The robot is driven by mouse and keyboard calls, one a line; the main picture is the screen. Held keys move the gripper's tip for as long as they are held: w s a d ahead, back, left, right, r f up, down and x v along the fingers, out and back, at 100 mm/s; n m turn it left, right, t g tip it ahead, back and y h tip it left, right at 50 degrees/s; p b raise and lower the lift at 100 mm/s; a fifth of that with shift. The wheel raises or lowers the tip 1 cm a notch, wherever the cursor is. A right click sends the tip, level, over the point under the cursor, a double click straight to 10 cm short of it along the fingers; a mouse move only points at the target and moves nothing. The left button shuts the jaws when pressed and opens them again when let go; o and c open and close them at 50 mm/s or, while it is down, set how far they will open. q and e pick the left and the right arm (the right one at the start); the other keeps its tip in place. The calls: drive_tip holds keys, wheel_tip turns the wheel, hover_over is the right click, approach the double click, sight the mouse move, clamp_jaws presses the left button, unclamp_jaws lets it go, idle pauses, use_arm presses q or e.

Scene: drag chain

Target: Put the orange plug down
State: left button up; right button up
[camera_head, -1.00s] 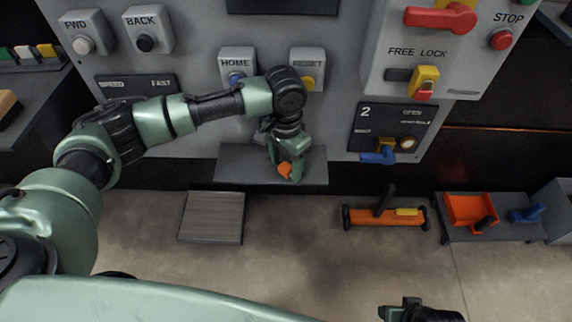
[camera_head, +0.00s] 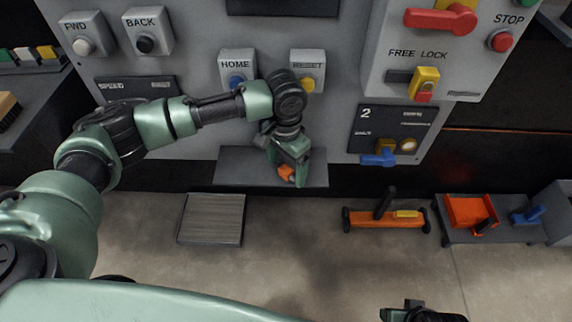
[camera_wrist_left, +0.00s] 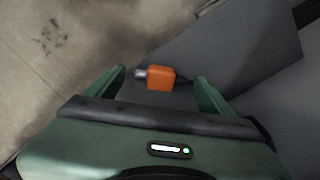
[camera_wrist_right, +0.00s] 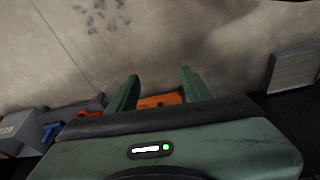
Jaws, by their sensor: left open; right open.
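The orange plug (camera_head: 286,172) is at the grey shelf (camera_head: 240,172) below the panel. In the left wrist view the orange plug (camera_wrist_left: 161,77) lies with its metal tip to the left, between the fingers with gaps on both sides. A dark cable leads off to its right. My left gripper (camera_head: 291,176) is open around the plug; its spread fingers also show in the left wrist view (camera_wrist_left: 160,85). My right gripper (camera_wrist_right: 160,80) is open and empty; in the head view only part of it shows at the bottom edge.
The control panel with HOME (camera_head: 236,70) and RESET (camera_head: 307,70) buttons stands just behind my left arm. An orange wheeled tool (camera_head: 385,219) lies on the floor. A low bench with an orange tray (camera_head: 470,210) is at right. A ribbed grey plate (camera_head: 212,219) is on the floor.

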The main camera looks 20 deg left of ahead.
sight(286, 169)
drive_tip(key=shift+f, duration=0.1)
use_arm(q)
drive_tip(key=shift+r, duration=0.6)
wheel_tip(286, 169, up, 6)
drive_tip(key=shift+f+p, duration=0.25)
drive_tip(key=shift+p, duration=0.65)
drive_tip(key=shift+r, duration=0.55)
use_arm(e)
wheel_tip(286, 169, down, 6)
drive_tip(key=shift+s, duration=0.2)
drive_tip(key=shift+f, duration=0.1)
